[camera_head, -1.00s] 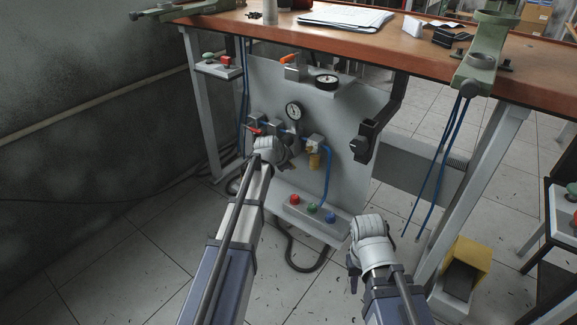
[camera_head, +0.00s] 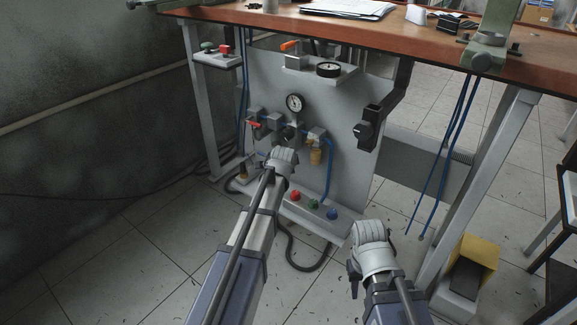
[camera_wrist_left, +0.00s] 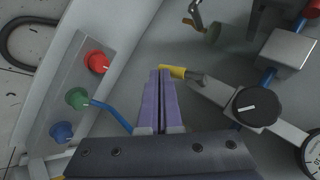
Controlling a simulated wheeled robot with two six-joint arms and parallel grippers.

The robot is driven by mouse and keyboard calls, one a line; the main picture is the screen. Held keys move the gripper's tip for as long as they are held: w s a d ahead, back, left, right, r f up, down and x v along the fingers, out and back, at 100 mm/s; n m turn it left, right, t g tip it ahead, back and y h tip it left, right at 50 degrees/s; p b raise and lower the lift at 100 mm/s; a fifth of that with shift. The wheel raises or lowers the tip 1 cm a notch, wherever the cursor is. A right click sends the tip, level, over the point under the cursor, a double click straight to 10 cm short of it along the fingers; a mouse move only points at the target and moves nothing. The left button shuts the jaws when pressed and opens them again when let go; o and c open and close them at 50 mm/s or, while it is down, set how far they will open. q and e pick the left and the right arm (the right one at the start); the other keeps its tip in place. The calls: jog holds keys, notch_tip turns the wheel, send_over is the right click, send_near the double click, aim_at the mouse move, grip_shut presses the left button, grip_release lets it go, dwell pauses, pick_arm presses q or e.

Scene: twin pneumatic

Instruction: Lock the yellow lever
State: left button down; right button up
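The yellow lever (camera_wrist_left: 172,71) shows in the left wrist view as a short yellow tip on a grey shaft. The shaft runs to the valve block with a round black knob (camera_wrist_left: 258,107). In the head view the lever is hidden behind my left arm. My left gripper (camera_wrist_left: 160,72) has its two purple fingers together, with only a thin dark line between them. Their tips are right beside the yellow tip; I cannot tell whether they touch it. My right gripper (camera_head: 370,240) hangs lower right, apart from the panel; its fingers are not clear.
A grey panel (camera_head: 345,105) under the wooden bench (camera_head: 400,42) carries a gauge (camera_head: 294,103), a red-handled valve (camera_head: 254,125) and an amber bowl (camera_head: 316,156). Red, green and blue buttons (camera_head: 314,204) sit below. A yellow pedal (camera_head: 480,255) stands at right.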

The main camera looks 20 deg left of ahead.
pick_arm(q)
jog(key=shift+a+f, duration=0.15)
jog(key=shift+f, duration=0.05)
dwell(0.5)
jog(key=shift+r+p, duration=0.7)
jog(key=shift+r, duration=0.1)
jog(key=s+d+r+p, duration=0.2)
jog(key=s, duration=0.4)
jog(key=s+d+r+p, duration=0.2)
jog(key=s+r+p, duration=0.1)
jog(key=s, duration=0.2)
jog(key=shift+s+d+r+p, duration=0.15)
jog(key=shift+s+r+p, duration=0.2)
